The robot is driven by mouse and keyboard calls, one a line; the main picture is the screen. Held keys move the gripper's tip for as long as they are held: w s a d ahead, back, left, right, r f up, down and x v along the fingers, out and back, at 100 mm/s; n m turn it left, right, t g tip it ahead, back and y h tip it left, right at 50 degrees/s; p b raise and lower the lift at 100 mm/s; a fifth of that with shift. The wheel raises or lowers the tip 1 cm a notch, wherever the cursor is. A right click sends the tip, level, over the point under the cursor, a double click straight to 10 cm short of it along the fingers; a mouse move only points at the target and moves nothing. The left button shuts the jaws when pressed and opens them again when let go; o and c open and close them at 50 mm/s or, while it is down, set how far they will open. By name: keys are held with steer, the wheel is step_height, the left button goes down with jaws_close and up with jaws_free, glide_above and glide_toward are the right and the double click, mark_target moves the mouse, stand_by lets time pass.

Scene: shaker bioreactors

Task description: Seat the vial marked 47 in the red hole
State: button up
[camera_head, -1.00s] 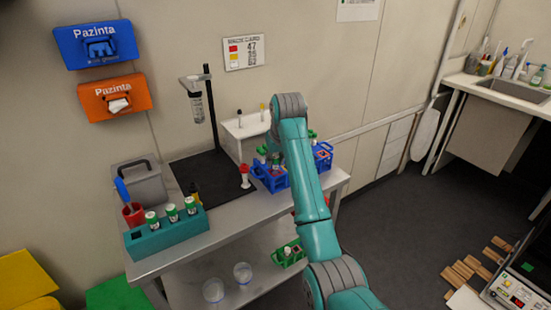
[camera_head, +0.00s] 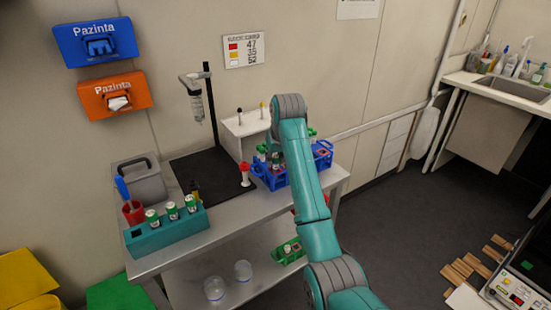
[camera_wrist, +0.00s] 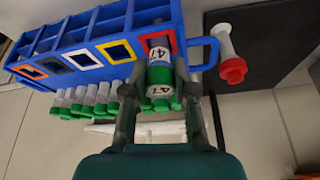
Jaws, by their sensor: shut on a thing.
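The vial marked 47 (camera_wrist: 159,77) has a green cap and a white label with 47 on it, seen in the wrist view. My gripper (camera_wrist: 160,75) is shut on it, with one finger on each side. The vial's far end meets the red-framed hole (camera_wrist: 172,38) at the end of the blue rack (camera_wrist: 88,42); how deep it sits cannot be told. In the head view the blue rack (camera_head: 268,180) stands on the bench, and my arm hides the gripper and the held vial.
Several green-capped vials (camera_wrist: 85,100) stand beside the held one, along the rack. A red-capped tube (camera_wrist: 229,55) is near the rack's handle. A teal rack (camera_head: 165,236) with green-capped vials is at the bench's left. A wall card (camera_head: 244,50) lists colours and numbers.

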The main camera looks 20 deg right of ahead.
steer(key=shift+f, duration=0.4)
steer(key=o, duration=1)
steer(key=shift+c, duration=0.2)
steer(key=v, duration=0.7)
steer(key=shift+s+r, duration=0.1)
steer(key=shift+r, duration=0.2)
steer(key=shift+s, duration=0.1)
